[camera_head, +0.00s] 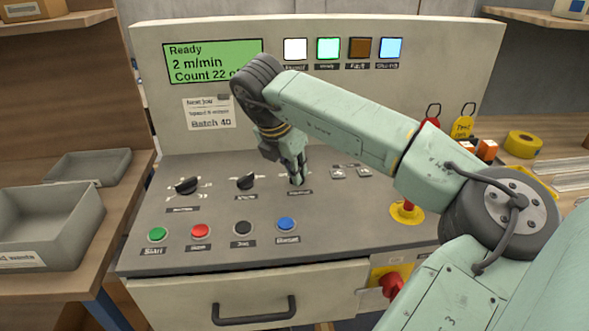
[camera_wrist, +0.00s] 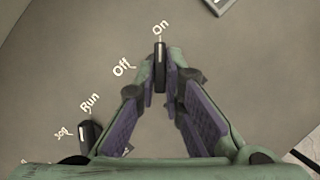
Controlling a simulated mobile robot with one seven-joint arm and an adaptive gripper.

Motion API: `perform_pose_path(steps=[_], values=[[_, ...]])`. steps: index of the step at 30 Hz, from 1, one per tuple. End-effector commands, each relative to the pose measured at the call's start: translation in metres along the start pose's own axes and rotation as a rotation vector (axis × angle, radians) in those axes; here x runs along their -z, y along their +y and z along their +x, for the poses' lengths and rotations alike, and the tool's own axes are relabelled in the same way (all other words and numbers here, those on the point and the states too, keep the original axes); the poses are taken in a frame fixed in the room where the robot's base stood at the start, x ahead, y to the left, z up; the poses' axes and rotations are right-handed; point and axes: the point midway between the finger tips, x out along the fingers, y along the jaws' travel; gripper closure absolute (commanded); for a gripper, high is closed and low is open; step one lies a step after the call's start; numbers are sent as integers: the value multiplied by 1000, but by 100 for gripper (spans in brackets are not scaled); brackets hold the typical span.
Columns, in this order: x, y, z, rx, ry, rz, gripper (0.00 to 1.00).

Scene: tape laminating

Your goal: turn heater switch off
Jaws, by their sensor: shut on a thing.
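The heater switch (camera_wrist: 160,66) is a black rotary knob on the sloping grey panel. In the wrist view its white pointer line is toward the "On" mark, with "Off" to the left of it. My gripper (camera_wrist: 160,83) has its fingertips on both sides of the knob and is shut on it. In the head view my gripper (camera_head: 295,170) reaches down onto the panel at the rightmost of three knobs, and the knob (camera_head: 297,181) is partly hidden by the fingers.
Two more black knobs, the left one (camera_head: 187,185) and the middle one (camera_head: 246,181), are on the same panel. Green (camera_head: 157,234), red (camera_head: 200,231), black and blue (camera_head: 286,224) buttons line the front. The display (camera_head: 212,61) reads "Ready". A grey bin (camera_head: 45,225) stands left.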

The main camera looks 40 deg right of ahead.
Motion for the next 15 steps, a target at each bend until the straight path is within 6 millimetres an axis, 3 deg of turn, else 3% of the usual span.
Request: perform_pose_path(steps=[15], values=[[1, -2, 4, -63, -3, -145, 100]])
